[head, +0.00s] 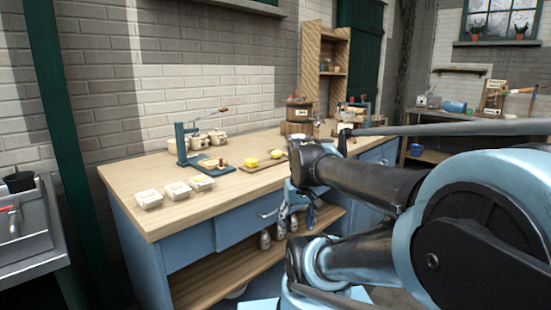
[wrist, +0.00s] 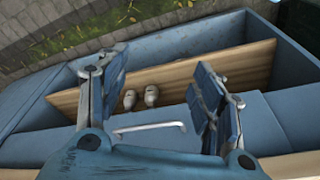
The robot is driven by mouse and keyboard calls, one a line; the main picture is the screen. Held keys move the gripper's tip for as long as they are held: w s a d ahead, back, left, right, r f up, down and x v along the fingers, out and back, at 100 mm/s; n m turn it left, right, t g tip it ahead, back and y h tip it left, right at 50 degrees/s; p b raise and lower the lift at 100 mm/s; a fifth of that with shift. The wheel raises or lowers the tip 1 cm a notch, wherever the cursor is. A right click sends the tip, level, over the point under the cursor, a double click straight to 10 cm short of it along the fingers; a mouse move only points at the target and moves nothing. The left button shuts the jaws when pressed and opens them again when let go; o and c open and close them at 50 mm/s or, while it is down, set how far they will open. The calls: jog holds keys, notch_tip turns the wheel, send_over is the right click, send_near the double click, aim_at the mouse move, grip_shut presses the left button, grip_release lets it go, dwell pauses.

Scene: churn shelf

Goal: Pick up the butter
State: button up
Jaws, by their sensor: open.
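Two yellow lumps that look like butter (head: 250,162) sit on a wooden board (head: 262,166) on the workbench in the head view. The second yellow lump (head: 276,154) lies just right of the first. My gripper (head: 299,205) hangs in front of the bench, beside its front edge and below the top, apart from the butter. In the wrist view my gripper (wrist: 160,92) has its two fingers spread wide with nothing between them. The butter does not show in the wrist view.
Pale tubs (head: 148,199) stand on the bench (head: 140,178) at the front left. A blue press-like tool (head: 181,145) stands behind them, left of the butter. A wooden rack (head: 325,65) rises at the back. A drawer handle (wrist: 148,128) is close below my gripper in the wrist view.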

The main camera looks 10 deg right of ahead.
jog(key=w+r+n, duration=0.3)
jog(key=w+r, duration=1.3)
jog(key=w+d+r+n+y, duration=0.1)
jog(key=w+r+n, duration=0.1)
jog(key=w+r, duration=0.65)
jog(key=w+d+r+n+y, duration=0.1)
jog(key=w+d+r, duration=0.15)
jog(key=w, duration=1.15)
send_over(277, 152)
jog(key=f, duration=1)
jog(key=shift+s+d, duration=0.3)
jog(key=shift+s+d+x, duration=0.1)
jog(key=shift+d+x, duration=0.05)
jog(key=shift+x, duration=1.35)
jog(key=shift+s+d+x, duration=0.1)
jog(key=shift+x, duration=1.35)
jog(key=shift+f, duration=0.1)
jog(key=shift+c, duration=0.2)
jog(key=c, duration=1)
